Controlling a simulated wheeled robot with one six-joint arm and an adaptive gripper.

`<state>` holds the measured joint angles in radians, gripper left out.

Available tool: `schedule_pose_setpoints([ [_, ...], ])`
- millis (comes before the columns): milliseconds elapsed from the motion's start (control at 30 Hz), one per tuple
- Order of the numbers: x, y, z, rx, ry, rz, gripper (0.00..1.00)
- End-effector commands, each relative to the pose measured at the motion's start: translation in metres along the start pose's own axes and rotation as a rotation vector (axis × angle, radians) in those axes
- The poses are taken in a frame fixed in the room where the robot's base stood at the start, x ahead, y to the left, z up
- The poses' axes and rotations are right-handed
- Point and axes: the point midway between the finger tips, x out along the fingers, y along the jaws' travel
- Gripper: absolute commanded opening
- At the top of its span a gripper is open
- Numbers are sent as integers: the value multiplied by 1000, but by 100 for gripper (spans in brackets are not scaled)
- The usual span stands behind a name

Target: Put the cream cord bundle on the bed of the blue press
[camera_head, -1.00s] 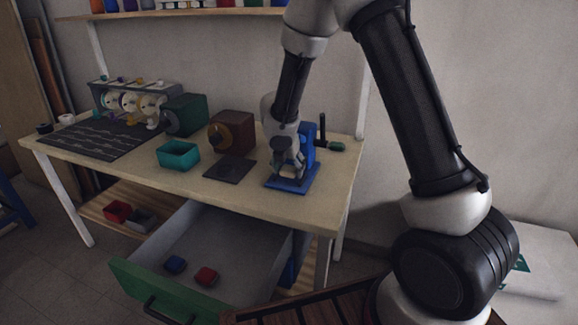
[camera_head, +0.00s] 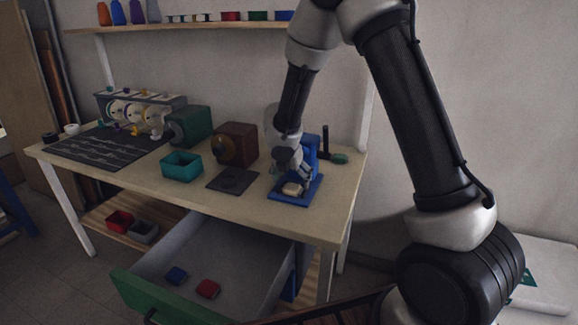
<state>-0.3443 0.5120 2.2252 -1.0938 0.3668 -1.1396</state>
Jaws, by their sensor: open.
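The blue press (camera_head: 309,190) stands at the right end of the workbench, with a flat blue base and an upright body behind my gripper. The cream cord bundle (camera_head: 292,189) lies on the press bed, near the front of the base. My gripper (camera_head: 289,176) is open just above and behind the bundle, pointing down at it. Whether a finger still touches the bundle is too small to tell. My gripper and wrist hide part of the press's upright body.
A brown box machine (camera_head: 236,145) and a dark plate (camera_head: 232,180) stand left of the press, with a teal bin (camera_head: 181,167) further left. A green-handled tool (camera_head: 338,158) is behind right. A drawer (camera_head: 150,292) with a green front hangs open below the bench (camera_head: 255,208).

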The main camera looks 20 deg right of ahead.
Motion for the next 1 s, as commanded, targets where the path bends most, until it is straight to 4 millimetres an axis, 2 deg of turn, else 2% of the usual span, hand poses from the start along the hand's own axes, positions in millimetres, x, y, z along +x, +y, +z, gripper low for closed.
schedule_pose_setpoints([
  [200,-53,2,0,1,-4,6,83],
  [400,-95,2,0,0,-2,6,83],
  [600,-116,1,0,-1,0,2,83],
  [767,-119,0,0,2,0,1,83],
  [867,-128,-12,6,77,0,2,83],
  [967,-152,-45,20,298,3,3,83],
  [1000,-166,-65,26,430,6,5,83],
])
